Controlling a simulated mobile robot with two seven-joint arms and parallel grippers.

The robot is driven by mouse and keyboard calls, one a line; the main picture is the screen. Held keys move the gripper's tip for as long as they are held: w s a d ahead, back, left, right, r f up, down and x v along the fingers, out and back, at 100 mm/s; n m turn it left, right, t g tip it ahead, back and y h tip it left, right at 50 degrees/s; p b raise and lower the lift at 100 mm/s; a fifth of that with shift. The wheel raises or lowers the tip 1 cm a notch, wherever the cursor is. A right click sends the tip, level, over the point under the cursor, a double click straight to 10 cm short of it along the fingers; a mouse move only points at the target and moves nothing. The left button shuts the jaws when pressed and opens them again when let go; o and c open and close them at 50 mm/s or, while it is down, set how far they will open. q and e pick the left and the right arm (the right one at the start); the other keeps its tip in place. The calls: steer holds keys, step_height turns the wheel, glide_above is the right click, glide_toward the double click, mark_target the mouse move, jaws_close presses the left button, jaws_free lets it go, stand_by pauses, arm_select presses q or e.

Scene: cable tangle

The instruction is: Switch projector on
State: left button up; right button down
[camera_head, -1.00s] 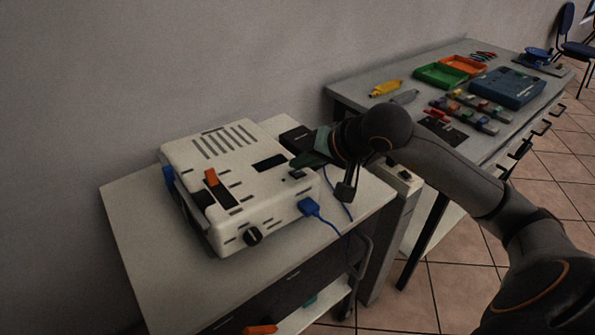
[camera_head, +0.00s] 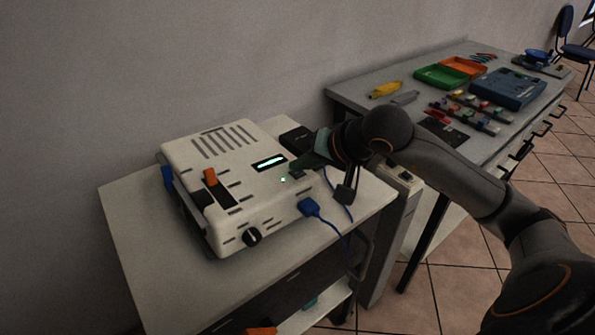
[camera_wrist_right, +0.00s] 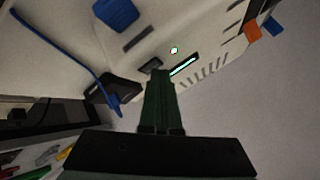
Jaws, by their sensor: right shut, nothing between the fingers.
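The white projector (camera_head: 232,160) sits on a small white-topped cart. Its display (camera_head: 269,162) is lit pale green, and a small green light (camera_head: 283,179) glows beside it. My right gripper (camera_head: 297,170) is shut and empty, its green fingertips at the projector's top right edge, over or touching the dark switch (camera_head: 297,174). The right wrist view shows the shut fingers (camera_wrist_right: 157,78) close to the switch (camera_wrist_right: 150,64), with the lit display (camera_wrist_right: 184,66) beside them. I cannot tell whether they still touch the switch. My left gripper is not in view.
A blue plug (camera_head: 309,207) with a cable is in the projector's front side. A black box (camera_head: 296,138) lies behind the gripper on the cart (camera_head: 130,225). A grey workbench (camera_head: 350,94) with trays and tools stands at the right. The wall is close behind.

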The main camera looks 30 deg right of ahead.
mark_target(303, 176)
steer(key=shift+r+p, duration=0.3)
steer(key=shift+r, duration=0.4)
steer(key=shift+d+r+p, duration=0.15)
steer(key=shift+r+p, duration=0.7)
steer(key=shift+r, duration=0.45)
steer(key=shift+d+r+p, duration=0.1)
steer(key=shift+r+p, duration=0.75)
steer(key=shift+r, duration=0.4)
